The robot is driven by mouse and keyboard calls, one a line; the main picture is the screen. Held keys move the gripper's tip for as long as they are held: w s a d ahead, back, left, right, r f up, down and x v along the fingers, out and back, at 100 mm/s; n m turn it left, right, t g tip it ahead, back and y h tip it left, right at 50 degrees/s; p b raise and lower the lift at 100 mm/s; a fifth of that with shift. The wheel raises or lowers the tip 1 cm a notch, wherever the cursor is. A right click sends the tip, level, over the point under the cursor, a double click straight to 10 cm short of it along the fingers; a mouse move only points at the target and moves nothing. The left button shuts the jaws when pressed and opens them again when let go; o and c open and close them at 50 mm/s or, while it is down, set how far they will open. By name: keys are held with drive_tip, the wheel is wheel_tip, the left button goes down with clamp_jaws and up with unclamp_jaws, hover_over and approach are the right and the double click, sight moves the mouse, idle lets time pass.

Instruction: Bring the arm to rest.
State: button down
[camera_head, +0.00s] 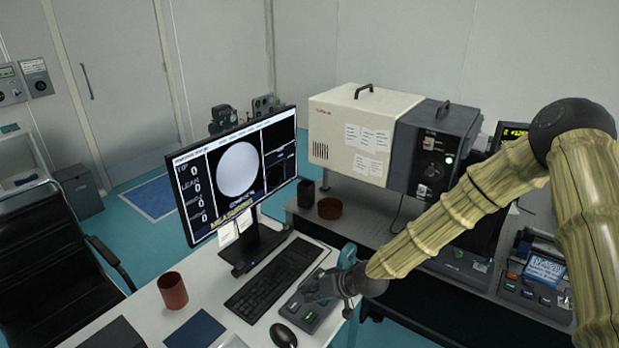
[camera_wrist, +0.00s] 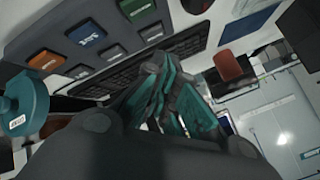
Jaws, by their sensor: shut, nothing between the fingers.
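My gripper (camera_head: 318,287) is at the end of my tan, ribbed arm, which reaches in from the right in the head view. It is over the button box (camera_head: 312,312) at the right end of the white desk. In the wrist view my gripper's fingers (camera_wrist: 165,95) are together with nothing between them. The box's coloured buttons (camera_wrist: 92,35) show beyond them at the upper left of that view. I cannot tell whether the fingertips touch the box.
A monitor (camera_head: 238,185) showing "MEASURING", a keyboard (camera_head: 270,280), a mouse (camera_head: 283,335) and a reddish-brown cup (camera_head: 173,290) stand on the desk. A beige and dark instrument (camera_head: 365,135) is behind. A black chair (camera_head: 50,265) is at the left.

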drive_tip(key=shift+m+g+h, duration=0.5)
drive_tip(key=s+f, duration=0.2)
drive_tip(key=s+d+f, duration=0.1)
drive_tip(key=s+f, duration=0.1)
drive_tip(key=s, duration=0.1)
drive_tip(key=s+f, duration=0.2)
drive_tip(key=s, duration=0.1)
drive_tip(key=shift+d+f, duration=0.25)
drive_tip(key=shift+d, duration=0.15)
drive_tip(key=s+d+f+g+h+b, duration=0.1)
drive_tip(key=s+d+f, duration=0.3)
drive_tip(key=s, duration=0.6)
drive_tip(key=s+d+f+m+g+h+b, duration=0.1)
drive_tip(key=s+d+f+h, duration=0.2)
drive_tip(key=s+d, duration=0.6)
drive_tip(key=s+d+f+m+g+h+b, duration=0.1)
drive_tip(key=s+d+f+h, duration=0.2)
drive_tip(key=s+d+f, duration=0.4)
drive_tip(key=s, duration=0.5)
drive_tip(key=shift+s+d+g+b, duration=0.15)
drive_tip(key=shift+s+g+b, duration=0.15)
drive_tip(key=shift+s+b, duration=0.1)
